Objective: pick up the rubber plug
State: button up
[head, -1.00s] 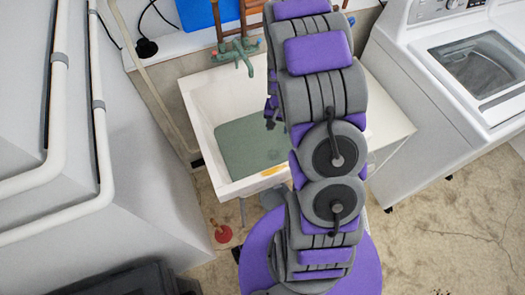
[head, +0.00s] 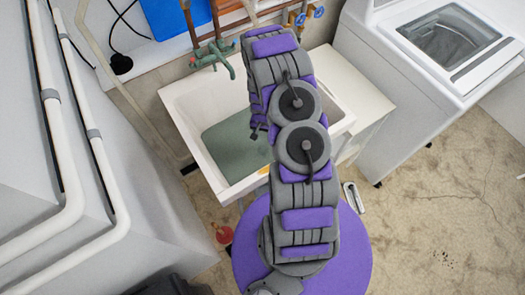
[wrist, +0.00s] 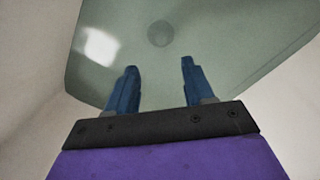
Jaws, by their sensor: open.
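A dark round disc (wrist: 160,33), which may be the rubber plug or the drain, lies on the bottom of the sink under greenish water in the wrist view. My gripper (wrist: 159,63) is open and empty, its two blue fingers pointing toward the disc with a clear gap between them. The disc is ahead of the fingertips, roughly centred between them, and does not touch them. In the head view, my gripper (head: 260,133) hangs over the white sink (head: 187,103), and my arm hides the disc.
Green taps (head: 212,55) stand at the sink's back edge. A yellow item (head: 264,170) is on its front rim. A washing machine (head: 405,75) stands at right. White pipes (head: 75,195) run along the left wall. A red plunger (head: 222,235) is on the floor.

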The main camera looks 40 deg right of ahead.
jog(key=b, duration=0.1)
send_over(263, 147)
jog(key=f, duration=0.8)
jog(key=shift+s+a, duration=0.4)
jog(key=shift+w+d+f+b, duration=0.1)
jog(key=shift+d+f+b, duration=0.05)
jog(key=shift+f+b, duration=0.7)
jog(key=shift+w+d+f+b, duration=0.1)
jog(key=shift+f+b, duration=0.45)
jog(key=shift+f, duration=0.45)
jog(key=shift+w+d+f+b, duration=0.1)
jog(key=shift+d+f+b, duration=0.05)
jog(key=shift+f+b, duration=0.7)
jog(key=shift+a, duration=0.1)
jog(key=shift+c, duration=0.4)
grip_shut()
